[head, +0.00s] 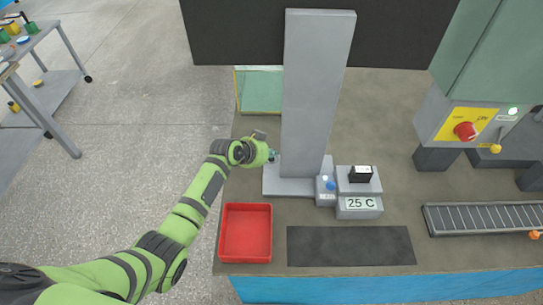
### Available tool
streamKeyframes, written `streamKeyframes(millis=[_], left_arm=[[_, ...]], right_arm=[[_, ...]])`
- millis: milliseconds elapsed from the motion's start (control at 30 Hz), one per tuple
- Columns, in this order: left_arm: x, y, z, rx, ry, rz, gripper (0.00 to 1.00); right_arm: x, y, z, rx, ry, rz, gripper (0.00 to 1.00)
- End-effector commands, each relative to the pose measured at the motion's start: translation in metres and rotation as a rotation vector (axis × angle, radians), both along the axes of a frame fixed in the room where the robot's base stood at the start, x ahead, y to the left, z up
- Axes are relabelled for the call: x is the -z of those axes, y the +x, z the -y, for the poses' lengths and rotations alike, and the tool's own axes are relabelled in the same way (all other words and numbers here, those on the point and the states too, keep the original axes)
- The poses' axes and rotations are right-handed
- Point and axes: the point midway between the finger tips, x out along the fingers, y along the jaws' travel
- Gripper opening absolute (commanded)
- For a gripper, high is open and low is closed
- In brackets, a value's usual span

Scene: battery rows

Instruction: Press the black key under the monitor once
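The monitor is a large black panel (235,35) at the top of the head view, on a wide grey stand (312,110). I cannot make out a black key directly beneath the panel. My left gripper (273,156) is at the left side of the stand, low near its base; it is small and partly hidden by my wrist, so its opening is unclear. A small grey box with a blue button (331,186) and a pale light stands at the right of the stand's base. My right gripper is not in view.
A grey unit reading "25 C" (359,205) carries a small black block (360,175). A red tray (246,232) and dark mat (350,246) lie in front. A roller conveyor (485,217) and a switch box with red knob (465,131) are right.

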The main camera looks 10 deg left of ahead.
Motion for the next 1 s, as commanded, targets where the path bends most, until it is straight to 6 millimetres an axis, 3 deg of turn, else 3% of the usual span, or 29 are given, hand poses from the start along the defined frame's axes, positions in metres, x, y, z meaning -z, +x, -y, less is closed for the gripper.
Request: streamKeyframes(millis=[100,467,1000], left_arm=[[-0.008,0.0,0.0,0.001,0.0,0.001,0.0],[-0.009,0.0,0.0,0.001,0.0,0.002,0.0],[-0.058,0.0,0.0,0.001,0.0,0.002,0.0]], right_arm=[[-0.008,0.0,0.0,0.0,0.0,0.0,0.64],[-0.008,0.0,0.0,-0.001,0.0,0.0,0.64],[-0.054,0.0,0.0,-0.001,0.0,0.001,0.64]])
